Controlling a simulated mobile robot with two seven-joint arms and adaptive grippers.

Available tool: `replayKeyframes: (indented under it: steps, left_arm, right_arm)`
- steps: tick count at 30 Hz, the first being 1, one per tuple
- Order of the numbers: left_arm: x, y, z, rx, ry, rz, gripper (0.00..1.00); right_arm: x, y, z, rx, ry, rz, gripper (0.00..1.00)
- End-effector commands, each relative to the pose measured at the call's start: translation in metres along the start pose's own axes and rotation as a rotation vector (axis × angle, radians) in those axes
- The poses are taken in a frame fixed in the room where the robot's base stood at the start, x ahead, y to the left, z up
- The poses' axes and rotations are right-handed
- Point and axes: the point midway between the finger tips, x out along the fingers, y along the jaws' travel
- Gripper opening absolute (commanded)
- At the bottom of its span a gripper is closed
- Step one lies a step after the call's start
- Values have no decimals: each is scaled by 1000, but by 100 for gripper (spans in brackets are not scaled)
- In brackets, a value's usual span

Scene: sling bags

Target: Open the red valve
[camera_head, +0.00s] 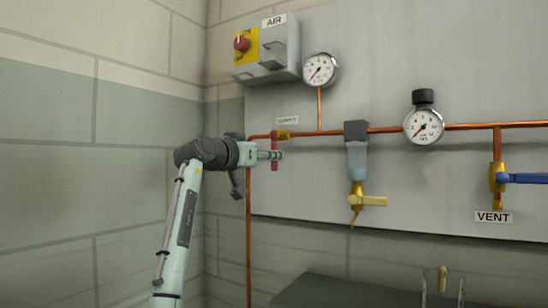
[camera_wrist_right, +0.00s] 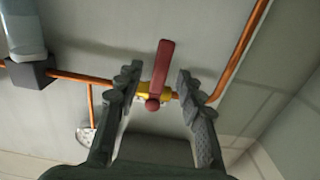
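The red valve (camera_head: 275,151) sits on the horizontal copper pipe, beside the SUPPLY label. Its red lever hangs down, across the pipe. In the right wrist view the red lever (camera_wrist_right: 161,72) and its brass body show between my fingers. My right gripper (camera_head: 272,155) is in front of the valve in the head view. In the right wrist view its two fingers (camera_wrist_right: 158,84) are spread wide, one on each side of the valve, with gaps to the lever. It holds nothing. My left gripper is not in view.
A grey AIR box (camera_head: 271,52) with a red knob and a gauge (camera_head: 320,69) are above. A filter unit (camera_head: 356,155) with a yellow tap hangs to the right. A second gauge (camera_head: 424,126) and a blue VENT valve (camera_head: 521,178) are farther right. A dark surface (camera_head: 335,291) is below.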

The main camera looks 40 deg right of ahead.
Motion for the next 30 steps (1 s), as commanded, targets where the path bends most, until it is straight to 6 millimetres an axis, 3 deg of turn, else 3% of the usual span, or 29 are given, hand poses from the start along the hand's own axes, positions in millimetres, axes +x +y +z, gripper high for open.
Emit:
replayKeyframes:
  steps: [7,17,27,30]
  left_arm:
    - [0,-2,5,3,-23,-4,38]
    - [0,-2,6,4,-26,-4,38]
    - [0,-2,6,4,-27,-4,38]
    - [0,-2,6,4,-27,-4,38]
  right_arm:
    - [32,0,0,0,-1,0,38]
    - [37,0,0,0,0,0,38]
    - [37,0,0,0,-1,0,0]
    - [37,0,0,0,-1,0,0]
